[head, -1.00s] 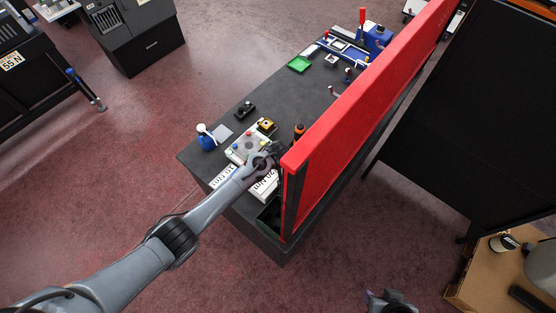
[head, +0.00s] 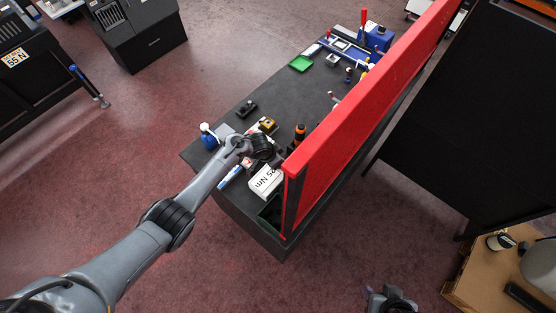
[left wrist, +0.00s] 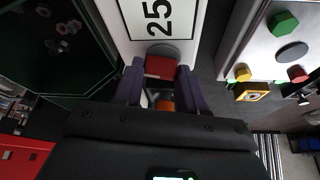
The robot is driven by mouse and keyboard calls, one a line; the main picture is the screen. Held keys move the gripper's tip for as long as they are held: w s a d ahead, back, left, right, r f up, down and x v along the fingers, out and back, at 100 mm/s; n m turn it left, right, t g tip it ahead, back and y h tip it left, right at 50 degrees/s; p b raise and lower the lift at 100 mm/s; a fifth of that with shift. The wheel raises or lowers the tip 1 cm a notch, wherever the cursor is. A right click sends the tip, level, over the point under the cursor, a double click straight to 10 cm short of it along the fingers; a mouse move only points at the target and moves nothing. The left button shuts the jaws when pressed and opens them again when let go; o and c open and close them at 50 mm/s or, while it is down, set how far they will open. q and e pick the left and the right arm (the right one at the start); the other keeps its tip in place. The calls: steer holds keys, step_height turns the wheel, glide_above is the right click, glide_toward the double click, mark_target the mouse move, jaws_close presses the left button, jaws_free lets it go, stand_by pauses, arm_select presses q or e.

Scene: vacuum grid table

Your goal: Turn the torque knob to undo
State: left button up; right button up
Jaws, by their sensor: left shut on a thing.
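The white torque box with a "25 Nm" label (head: 266,184) stands near the front end of the dark table; its label (left wrist: 160,18) fills the top middle of the left wrist view. The red torque knob (left wrist: 160,67), with a grey disc (left wrist: 163,49) behind it, sits below the label. My left gripper (left wrist: 158,78) is shut on this knob, one purple finger on each side. In the head view my left wrist (head: 262,147) covers the fingers and knob. A part of my right gripper (head: 378,298) shows at the bottom edge; its jaw opening is unclear.
A red panel (head: 370,85) walls the table's right side. A white button panel (left wrist: 285,50) and a dark bin with bolts (left wrist: 55,50) flank the box.

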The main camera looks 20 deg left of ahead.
arm_select(q)
steer(key=m, duration=0.1)
steer(key=m+b, duration=0.1)
steer(key=shift+w+a+f+m+g+h+b, duration=0.1)
steer(key=shift+a+m+g+h+b, duration=0.05)
steer(key=shift+m+g+h+b, duration=0.7)
steer(key=shift+m+b, duration=0.75)
steer(key=shift+m, duration=0.4)
steer(key=o, duration=1.1)
steer(key=shift+c, duration=0.2)
steer(key=shift+r, duration=0.2)
steer(key=p+v, duration=0.2)
steer(key=v, duration=0.8)
steer(key=shift+r, duration=0.4)
steer(key=shift+f, duration=0.15)
